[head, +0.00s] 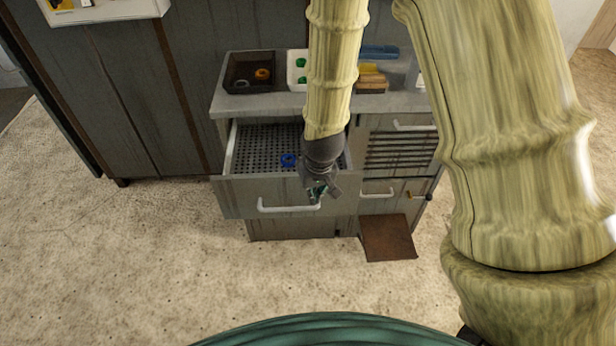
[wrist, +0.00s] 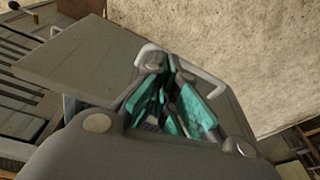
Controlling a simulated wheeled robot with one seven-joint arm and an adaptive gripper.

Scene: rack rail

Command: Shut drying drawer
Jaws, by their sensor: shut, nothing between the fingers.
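The drying drawer (head: 233,195) is pulled out from the left side of the grey cabinet. It has a perforated dark floor, and a blue ring (head: 288,160) lies inside it. A white bar handle (head: 288,206) runs across its front; the handle also shows in the wrist view (wrist: 207,78). My gripper (head: 318,192) is shut and empty, in front of or over the right part of the drawer front, near the handle's right end. In the wrist view its teal finger pads (wrist: 175,105) cover part of the handle. I cannot tell whether they touch it.
On the cabinet top stand a dark tray (head: 232,84) with an orange ring, a white tray (head: 293,82) with green pieces, and a stack of yellow-brown blocks (head: 372,80). A brown flap (head: 388,238) juts low at the right. The floor in front is clear.

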